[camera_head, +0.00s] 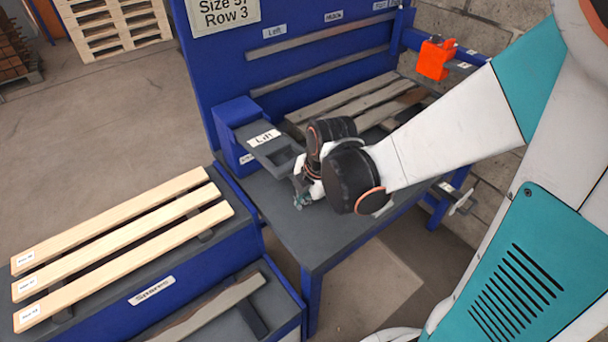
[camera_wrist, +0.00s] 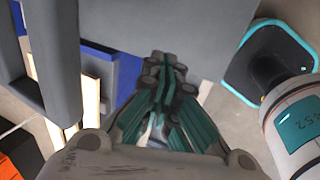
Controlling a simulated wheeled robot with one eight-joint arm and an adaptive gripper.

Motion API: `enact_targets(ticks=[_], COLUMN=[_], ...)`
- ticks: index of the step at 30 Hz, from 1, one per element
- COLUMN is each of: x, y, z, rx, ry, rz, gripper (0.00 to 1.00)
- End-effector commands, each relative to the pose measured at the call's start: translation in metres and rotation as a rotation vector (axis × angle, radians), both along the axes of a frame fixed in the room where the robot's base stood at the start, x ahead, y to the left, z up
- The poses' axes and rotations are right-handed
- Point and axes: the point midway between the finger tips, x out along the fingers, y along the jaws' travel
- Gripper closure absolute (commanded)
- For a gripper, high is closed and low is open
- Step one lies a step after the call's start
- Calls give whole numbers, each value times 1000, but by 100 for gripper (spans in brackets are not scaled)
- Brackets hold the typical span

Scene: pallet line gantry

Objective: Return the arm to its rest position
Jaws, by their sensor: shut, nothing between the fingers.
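My arm reaches in from the right in the head view, its wrist over the grey-topped blue workbench (camera_head: 305,240). My gripper (camera_head: 301,201) is mostly hidden behind the black wrist joints, and only a small teal and grey part shows. In the wrist view my gripper (camera_wrist: 166,72) points away from the camera with its fingers together. Nothing is between the fingers. It is over or near the grey bench top; the exact height cannot be told.
Worn planks (camera_head: 345,100) lie on the bench behind my wrist. An orange block (camera_head: 434,60) is at the back right. Three pale boards (camera_head: 130,240) lie on the spares stand at left. Open floor lies at upper left.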

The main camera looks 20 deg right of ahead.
Motion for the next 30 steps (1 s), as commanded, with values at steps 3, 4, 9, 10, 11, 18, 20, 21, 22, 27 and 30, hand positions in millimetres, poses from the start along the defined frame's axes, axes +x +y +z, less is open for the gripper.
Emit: enact_targets(ticks=[3,4,9,10,11,18,20,21,22,27,30], x=[-1,-1,-1,-1,-1,-12,-17,-20,-23,-41,-52], y=[0,0,0,0,0,-3,-5,-6,-7,-11,-13], z=[0,0,0,1,2,35,48,56,62,94,110], rx=[0,0,0,1,3,75,109,134,153,278,361], ry=[0,0,0,-1,-1,-29,-42,-50,-57,-93,-113], rz=[0,0,-1,-4,-11,-281,-395,-472,-529,-849,-1030], gripper=[100,100,100,100,100,100,100,100,100,100,100])
